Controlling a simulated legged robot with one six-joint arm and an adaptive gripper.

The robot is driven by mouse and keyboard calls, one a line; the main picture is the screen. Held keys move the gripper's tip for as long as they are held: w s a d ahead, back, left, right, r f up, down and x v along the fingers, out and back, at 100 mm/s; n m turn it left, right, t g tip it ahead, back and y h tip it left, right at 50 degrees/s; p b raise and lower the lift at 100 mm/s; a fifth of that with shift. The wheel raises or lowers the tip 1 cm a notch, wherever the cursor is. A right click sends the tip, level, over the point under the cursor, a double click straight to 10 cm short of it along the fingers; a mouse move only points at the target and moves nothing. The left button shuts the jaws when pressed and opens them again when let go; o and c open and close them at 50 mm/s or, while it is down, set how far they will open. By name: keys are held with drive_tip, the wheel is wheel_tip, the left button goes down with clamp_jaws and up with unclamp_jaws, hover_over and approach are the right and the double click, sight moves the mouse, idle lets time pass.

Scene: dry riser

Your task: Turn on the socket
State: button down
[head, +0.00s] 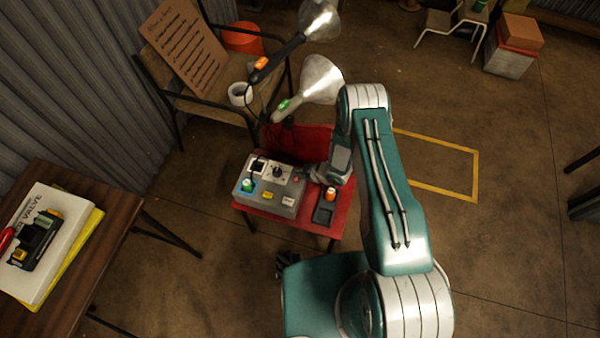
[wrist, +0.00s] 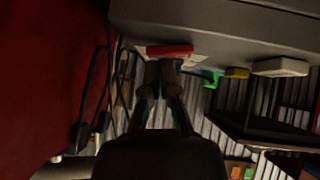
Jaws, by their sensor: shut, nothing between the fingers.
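A grey control box (head: 270,187) sits on a red seat-like surface. Its top carries a dark square fitting on a white plate (head: 257,166), which may be the socket, a round dark dial (head: 278,172) and a small red part (head: 297,180). My gripper (head: 305,173) is at the box's right end, shut and empty, beside the red part. In the wrist view the shut fingertips (wrist: 163,63) are just below a red switch-like piece (wrist: 170,50) on a pale plate; I cannot tell whether they touch. The switch's position cannot be read.
The red surface (head: 340,217) also holds a black tray (head: 324,213) with an orange-capped item (head: 330,194). Two lamps (head: 320,80) stand behind the box. A wooden table (head: 95,240) is at left. Open floor (head: 520,230) lies at right.

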drive_tip(key=shift+f, duration=0.15)
drive_tip(key=shift+w+d+f, duration=0.1)
drive_tip(key=shift+d+f, duration=0.05)
drive_tip(key=shift+d, duration=0.1)
drive_tip(key=shift+s+a, duration=0.35)
drive_tip(key=shift+s, duration=0.5)
